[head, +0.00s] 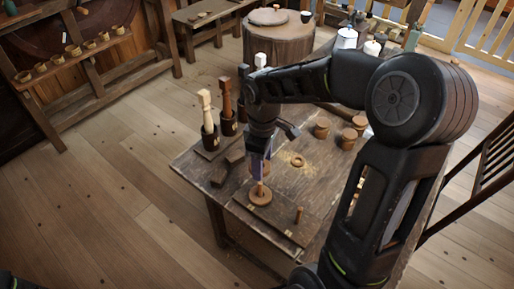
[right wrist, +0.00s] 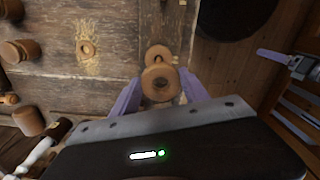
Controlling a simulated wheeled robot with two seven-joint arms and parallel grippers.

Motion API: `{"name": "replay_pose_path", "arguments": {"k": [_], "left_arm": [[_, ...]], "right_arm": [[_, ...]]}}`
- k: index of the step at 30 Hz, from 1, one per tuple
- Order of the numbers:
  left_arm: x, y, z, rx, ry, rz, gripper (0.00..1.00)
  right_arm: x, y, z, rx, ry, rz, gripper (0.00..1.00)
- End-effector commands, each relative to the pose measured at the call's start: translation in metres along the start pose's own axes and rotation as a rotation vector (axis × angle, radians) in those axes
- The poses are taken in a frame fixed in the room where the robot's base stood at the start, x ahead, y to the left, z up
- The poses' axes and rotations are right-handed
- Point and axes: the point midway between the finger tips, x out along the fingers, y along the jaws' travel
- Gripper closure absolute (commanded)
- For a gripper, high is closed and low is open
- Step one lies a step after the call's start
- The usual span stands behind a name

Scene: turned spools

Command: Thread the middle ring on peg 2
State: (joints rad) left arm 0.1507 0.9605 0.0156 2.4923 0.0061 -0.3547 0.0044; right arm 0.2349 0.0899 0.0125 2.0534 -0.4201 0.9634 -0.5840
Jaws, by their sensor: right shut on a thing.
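A dark wooden board (head: 275,222) lies at the table's front. One upright peg (head: 260,187) on it has a wide wooden ring (head: 261,198) around its base. A bare peg (head: 299,213) stands to its right. My right gripper (head: 260,164) is shut on a wooden ring (right wrist: 160,83), above the ringed peg; I cannot tell whether the held ring is around that peg's tip. Beyond it in the wrist view is another round wooden part (right wrist: 158,54). A small loose ring (head: 297,161) lies flat on the table. My left gripper (right wrist: 282,60) shows partly at the wrist view's right, its opening unclear.
Several wooden lidded pots (head: 348,138) stand at the table's right. Upright handled tools (head: 208,112) in dark holders stand at its left, with dark blocks (head: 222,172) in front. My right arm hides much of the table's right side.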

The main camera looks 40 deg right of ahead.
Motion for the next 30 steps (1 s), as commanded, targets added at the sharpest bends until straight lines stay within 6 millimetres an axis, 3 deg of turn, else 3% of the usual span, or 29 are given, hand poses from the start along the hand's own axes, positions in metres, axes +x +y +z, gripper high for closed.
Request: {"name": "replay_pose_path", "arguments": {"k": [17, 30], "left_arm": [[0.005, 0.0, 0.0, 0.002, 0.0, 0.003, 0.0], [0.031, -0.008, -0.003, 0.008, 0.007, 0.011, 0.0]], "right_arm": [[0.006, 0.0, -0.003, 0.029, 0.001, 0.002, 0.86], [0.043, 0.0, -0.003, 0.028, 0.001, 0.002, 0.86]]}}
